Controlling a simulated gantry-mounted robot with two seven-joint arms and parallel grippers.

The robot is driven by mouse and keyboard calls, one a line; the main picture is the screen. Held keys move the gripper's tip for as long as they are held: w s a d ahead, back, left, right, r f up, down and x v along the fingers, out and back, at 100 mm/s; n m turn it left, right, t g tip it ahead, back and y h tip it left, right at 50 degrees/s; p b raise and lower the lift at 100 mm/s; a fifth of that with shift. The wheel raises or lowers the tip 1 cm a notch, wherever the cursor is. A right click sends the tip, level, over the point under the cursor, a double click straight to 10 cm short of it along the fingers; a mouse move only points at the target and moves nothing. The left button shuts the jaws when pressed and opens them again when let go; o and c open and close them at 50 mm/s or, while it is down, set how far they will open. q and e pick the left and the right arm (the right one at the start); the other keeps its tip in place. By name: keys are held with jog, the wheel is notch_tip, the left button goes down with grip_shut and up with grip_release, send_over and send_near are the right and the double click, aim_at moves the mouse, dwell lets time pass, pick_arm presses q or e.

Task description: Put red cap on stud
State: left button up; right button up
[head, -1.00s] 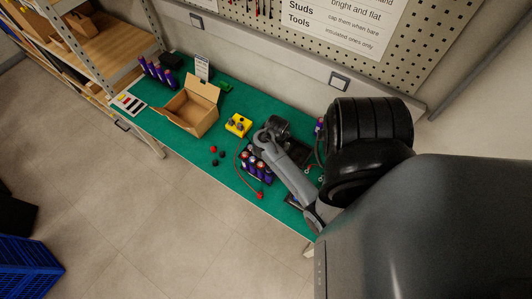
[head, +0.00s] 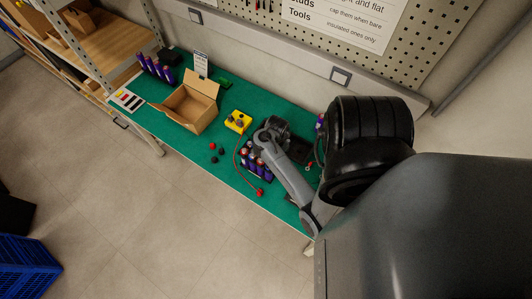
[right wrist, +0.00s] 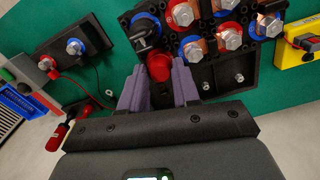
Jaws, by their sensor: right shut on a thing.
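My right gripper (right wrist: 158,76) is shut on a red cap (right wrist: 158,65), held between its two purple-grey fingers in the right wrist view. The cap is at the near edge of a black terminal block (right wrist: 206,52). A black cap (right wrist: 145,30) on the block lies just beyond the red one. Silver studs (right wrist: 194,51) with red and blue rings stand to the right. Whether a stud lies under the red cap is hidden. In the head view my right arm's wrist (head: 272,140) is over the green bench, but its fingers cannot be made out. My left gripper is not in view.
A smaller black block (right wrist: 75,48) with two studs and a red lead is at left. A yellow device (head: 238,122) and an open cardboard box (head: 190,105) stand on the bench. A loose red cap (head: 212,147) and dark caps lie near the front edge.

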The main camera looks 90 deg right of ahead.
jog(key=shift+f, duration=0.25)
jog(key=o, duration=0.9)
jog(key=shift+s, duration=0.1)
jog(key=shift+r, duration=0.1)
jog(key=r+p, duration=0.3)
jog(key=shift+w+r+p, duration=0.2)
jog(key=shift+p, duration=0.2)
notch_tip(320, 180, up, 3)
jog(key=p, duration=0.3)
jog(key=shift+f, duration=0.2)
jog(key=shift+s, duration=0.1)
jog(key=shift+f, duration=0.1)
